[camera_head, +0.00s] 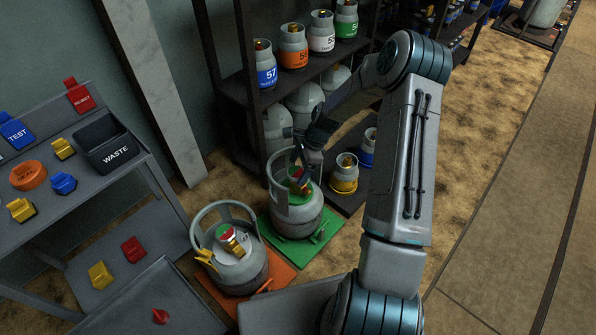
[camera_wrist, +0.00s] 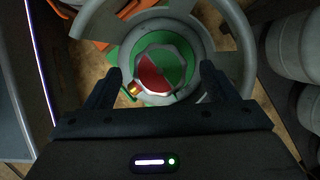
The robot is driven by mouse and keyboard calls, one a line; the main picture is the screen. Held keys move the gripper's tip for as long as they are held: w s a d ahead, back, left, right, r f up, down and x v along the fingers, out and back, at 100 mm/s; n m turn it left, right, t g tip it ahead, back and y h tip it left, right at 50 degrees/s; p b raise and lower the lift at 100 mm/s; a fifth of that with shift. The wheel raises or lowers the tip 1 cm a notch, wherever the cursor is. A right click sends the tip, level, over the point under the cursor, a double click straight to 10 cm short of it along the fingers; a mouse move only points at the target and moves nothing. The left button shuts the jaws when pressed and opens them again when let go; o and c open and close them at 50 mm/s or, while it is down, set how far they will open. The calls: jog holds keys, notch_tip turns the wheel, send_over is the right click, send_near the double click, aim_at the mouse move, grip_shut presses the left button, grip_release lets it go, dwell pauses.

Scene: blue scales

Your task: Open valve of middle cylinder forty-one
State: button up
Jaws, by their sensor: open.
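A grey gas cylinder (camera_head: 299,212) with a ring collar stands upright on a green platform (camera_head: 322,238). Its round valve knob, red and green, shows in the wrist view (camera_wrist: 163,72), with a small brass outlet at its lower left. My gripper (camera_head: 305,150) is above this cylinder. In the wrist view its two fingers (camera_wrist: 160,80) are open, one on each side of the knob, apart from it. A second grey cylinder (camera_head: 240,265) with a red and green knob stands on an orange platform (camera_head: 270,279) to the left.
A dark shelf (camera_head: 240,85) behind holds numbered cylinders, such as a blue-banded 57 (camera_head: 265,72), and larger grey tanks. A grey bench (camera_head: 75,195) on the left carries coloured blocks and a WASTE bin (camera_head: 108,143). Floor on the right is open.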

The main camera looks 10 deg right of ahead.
jog(key=shift+a+f, duration=0.15)
jog(key=shift+f, duration=0.15)
jog(key=c, duration=1)
